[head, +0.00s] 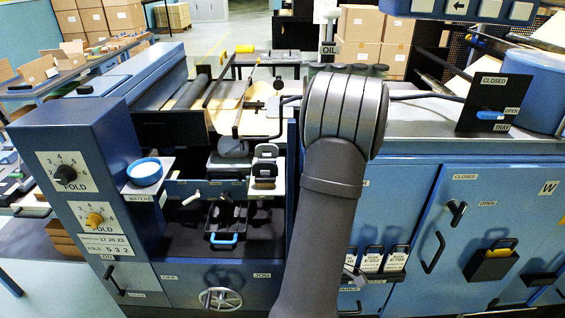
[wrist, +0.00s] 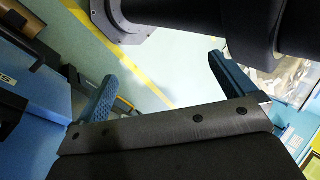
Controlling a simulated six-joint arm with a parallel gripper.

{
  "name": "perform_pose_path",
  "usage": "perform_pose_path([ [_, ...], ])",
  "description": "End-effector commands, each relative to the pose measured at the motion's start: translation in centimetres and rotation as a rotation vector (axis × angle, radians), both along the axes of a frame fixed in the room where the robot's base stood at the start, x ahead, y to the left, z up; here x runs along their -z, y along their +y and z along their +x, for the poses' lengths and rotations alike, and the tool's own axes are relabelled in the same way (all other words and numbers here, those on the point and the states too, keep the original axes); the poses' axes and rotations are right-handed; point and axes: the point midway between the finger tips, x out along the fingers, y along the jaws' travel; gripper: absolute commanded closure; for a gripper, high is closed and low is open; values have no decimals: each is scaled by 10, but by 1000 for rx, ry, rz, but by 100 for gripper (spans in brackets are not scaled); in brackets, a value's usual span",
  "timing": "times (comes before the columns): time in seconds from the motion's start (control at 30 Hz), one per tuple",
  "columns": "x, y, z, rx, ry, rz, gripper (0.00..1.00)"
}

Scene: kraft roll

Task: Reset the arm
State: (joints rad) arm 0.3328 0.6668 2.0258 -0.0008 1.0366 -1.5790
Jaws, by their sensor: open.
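My gripper (wrist: 162,70) shows in the wrist view with its two blue fingers wide apart and nothing between them. Behind the fingers are pale floor and a yellow floor line (wrist: 145,78). In the head view my dark grey arm rises through the middle of the picture and bends at a large ribbed joint. My gripper does not show in that view. The arm hides part of the blue machine behind it.
A blue machine with fold dials (head: 68,178), a blue-rimmed water dish (head: 146,172) and a handwheel (head: 220,298) stands left of my arm. A blue cabinet (head: 410,225) with handles stands right. A tray lever panel (head: 490,104) stands upright at right. Cardboard boxes (head: 362,24) stand behind.

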Motion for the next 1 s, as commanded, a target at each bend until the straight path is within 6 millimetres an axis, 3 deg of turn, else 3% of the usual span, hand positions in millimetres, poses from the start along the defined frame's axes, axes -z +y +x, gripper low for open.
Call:
perform_pose_path([
  [0.5,14,25,11,-324,-28,-58,0],
  [1.0,17,30,15,-382,-39,-65,0],
])
